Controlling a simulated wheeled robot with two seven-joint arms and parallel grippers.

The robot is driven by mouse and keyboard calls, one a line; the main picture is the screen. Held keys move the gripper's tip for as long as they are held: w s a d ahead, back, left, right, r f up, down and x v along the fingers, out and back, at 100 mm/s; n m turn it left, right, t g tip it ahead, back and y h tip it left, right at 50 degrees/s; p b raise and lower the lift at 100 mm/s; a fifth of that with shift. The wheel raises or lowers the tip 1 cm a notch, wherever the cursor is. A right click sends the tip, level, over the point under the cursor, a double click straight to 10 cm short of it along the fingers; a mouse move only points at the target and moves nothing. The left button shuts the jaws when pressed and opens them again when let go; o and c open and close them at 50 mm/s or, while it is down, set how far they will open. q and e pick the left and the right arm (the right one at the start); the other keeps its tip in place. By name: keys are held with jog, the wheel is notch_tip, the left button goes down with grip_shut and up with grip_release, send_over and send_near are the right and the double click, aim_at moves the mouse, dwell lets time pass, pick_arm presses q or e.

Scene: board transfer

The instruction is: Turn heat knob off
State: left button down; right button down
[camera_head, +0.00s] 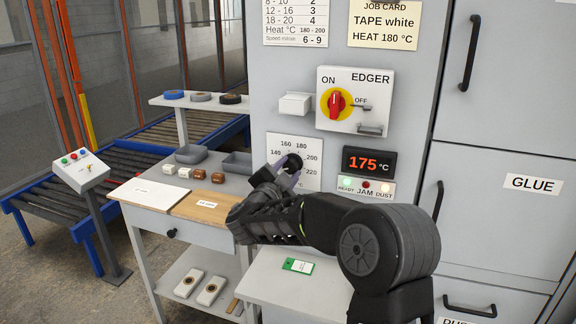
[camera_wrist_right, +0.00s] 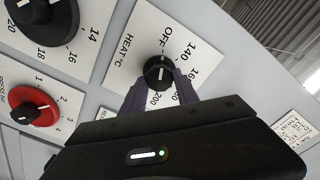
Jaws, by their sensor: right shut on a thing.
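The heat knob (camera_wrist_right: 158,70) is a round black knob with a white mark, on a white dial plate (camera_wrist_right: 183,30) printed HEAT °C, OFF and temperature numbers. My right gripper (camera_wrist_right: 160,88) has its purple fingers on either side of this knob and is shut on it. In the head view the right gripper (camera_head: 288,171) is at the dial plate (camera_head: 283,143) and covers its lower left part. I cannot tell exactly where the knob's mark points. The red display (camera_head: 368,163) reads 175 °C. My left gripper is not in view.
The EDGER switch (camera_head: 336,103) is red on yellow, above the dial. Other knobs, one black (camera_wrist_right: 42,18) and one red (camera_wrist_right: 35,107), show in the right wrist view. A bench (camera_head: 185,234) with trays and small blocks stands left of the arm. A job card (camera_head: 384,22) reads HEAT 180 °C.

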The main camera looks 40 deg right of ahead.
jog(key=shift+f, duration=0.1)
dwell(0.4)
jog(key=c, duration=0.9)
grip_release()
jog(key=shift+a, duration=0.1)
jog(key=b+v, duration=0.1)
jog(key=v, duration=0.6)
jog(key=shift+s+a, duration=0.2)
jog(key=shift+a, duration=0.1)
